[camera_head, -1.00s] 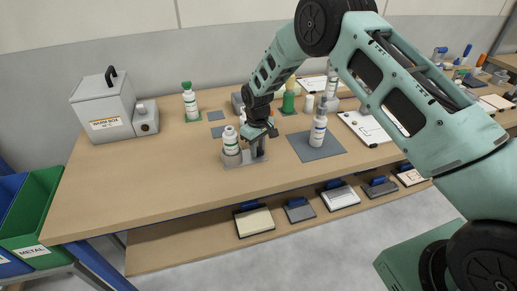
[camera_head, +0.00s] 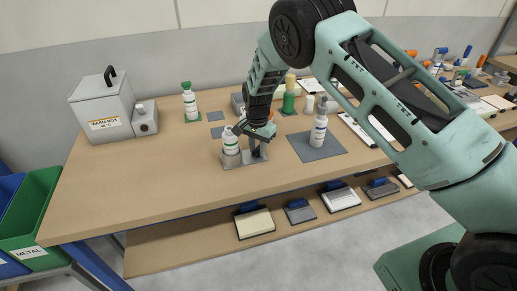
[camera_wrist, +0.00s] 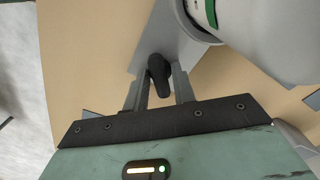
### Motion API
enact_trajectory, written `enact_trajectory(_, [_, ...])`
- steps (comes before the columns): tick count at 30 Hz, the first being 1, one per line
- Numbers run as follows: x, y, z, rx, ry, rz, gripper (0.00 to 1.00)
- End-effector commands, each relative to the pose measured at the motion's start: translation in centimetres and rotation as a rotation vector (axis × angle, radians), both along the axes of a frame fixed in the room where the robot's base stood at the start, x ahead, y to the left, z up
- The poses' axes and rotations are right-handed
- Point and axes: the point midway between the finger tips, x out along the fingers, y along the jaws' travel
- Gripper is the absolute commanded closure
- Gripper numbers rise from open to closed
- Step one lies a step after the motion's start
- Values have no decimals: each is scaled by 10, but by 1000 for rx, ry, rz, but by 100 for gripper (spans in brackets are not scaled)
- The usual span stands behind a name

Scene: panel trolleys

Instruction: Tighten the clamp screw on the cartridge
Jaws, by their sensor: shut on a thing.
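The cartridge (camera_head: 231,141) is a white bottle with a green-marked label. It stands upright in a grey holder (camera_head: 230,161) on the bench, and part of it shows large at the upper right of the wrist view (camera_wrist: 275,40). The clamp screw has a black handle (camera_wrist: 158,72), beside the cartridge on the grey plate. My gripper (camera_wrist: 159,92) points down from above with its two fingers on either side of this handle, shut on it. In the head view my gripper (camera_head: 256,148) is just right of the cartridge and hides most of the screw.
A white bottle (camera_head: 318,132) stands on a dark mat (camera_head: 330,151) to the right. A green-capped bottle (camera_head: 190,104) and a grey warm box (camera_head: 102,105) stand to the left. Green bottles and a clipboard are behind my arm. The front left of the bench is clear.

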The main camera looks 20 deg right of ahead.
Motion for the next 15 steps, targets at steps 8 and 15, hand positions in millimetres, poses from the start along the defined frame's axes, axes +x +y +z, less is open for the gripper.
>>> enact_trajectory(8, [0, 0, 0, 1, -1, 3, 65])
enact_trajectory(15, [1, 0, 18, 1, -3, 4, 65])
